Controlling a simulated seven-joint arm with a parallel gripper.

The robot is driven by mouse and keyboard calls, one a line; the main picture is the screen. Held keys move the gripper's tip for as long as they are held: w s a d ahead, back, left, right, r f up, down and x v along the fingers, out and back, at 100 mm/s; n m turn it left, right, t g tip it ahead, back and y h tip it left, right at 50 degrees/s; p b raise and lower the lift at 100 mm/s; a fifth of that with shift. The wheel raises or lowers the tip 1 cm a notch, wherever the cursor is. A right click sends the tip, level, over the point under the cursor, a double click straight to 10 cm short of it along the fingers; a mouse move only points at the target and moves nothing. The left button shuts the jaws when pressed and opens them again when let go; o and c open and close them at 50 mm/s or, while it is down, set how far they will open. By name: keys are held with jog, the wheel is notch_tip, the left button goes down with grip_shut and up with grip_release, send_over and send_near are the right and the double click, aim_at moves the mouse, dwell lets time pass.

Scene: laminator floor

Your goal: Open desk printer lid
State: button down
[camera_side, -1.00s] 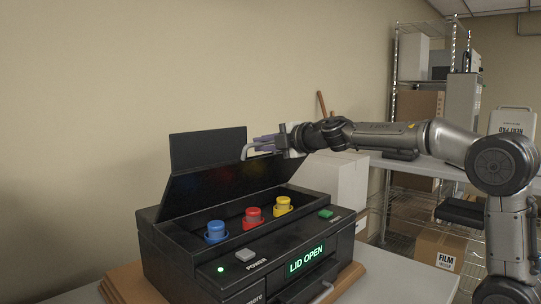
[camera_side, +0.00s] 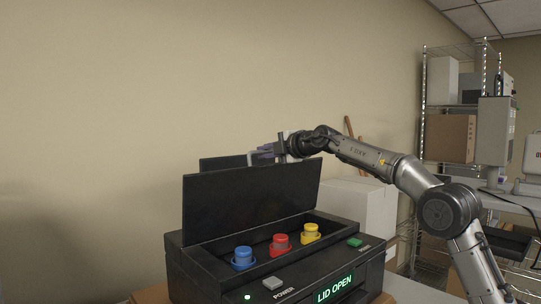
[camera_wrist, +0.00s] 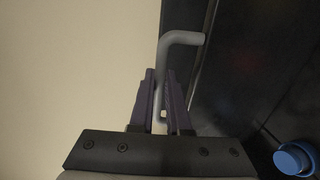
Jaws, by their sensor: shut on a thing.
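The black desk printer (camera_side: 300,270) stands at the lower middle of the side view with its lid (camera_side: 250,205) raised, close to upright. Its display (camera_side: 334,288) reads LID OPEN. My gripper (camera_side: 265,154) is at the top edge of the lid, partly hidden behind it. In the wrist view, the purple fingers of my gripper (camera_wrist: 162,95) are shut around a grey bent handle (camera_wrist: 184,38) beside the dark lid. Blue (camera_side: 243,258), red (camera_side: 280,244) and yellow (camera_side: 310,232) knobs show in the open printer.
A white box (camera_side: 362,207) stands behind the printer at the right. Wire shelving (camera_side: 423,130) with a cardboard box (camera_side: 450,138) is at the back right. The printer rests on a wooden board (camera_side: 152,295). The space above and left of the lid is open before a plain wall.

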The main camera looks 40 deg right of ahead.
jog(key=shift+w+a+r, duration=0.1)
jog(key=shift+w, duration=0.15)
jog(key=c, duration=0.9)
grip_release()
jog(key=shift+s, duration=0.15)
jog(key=v, duration=1.3)
jog(key=shift+s, duration=0.3)
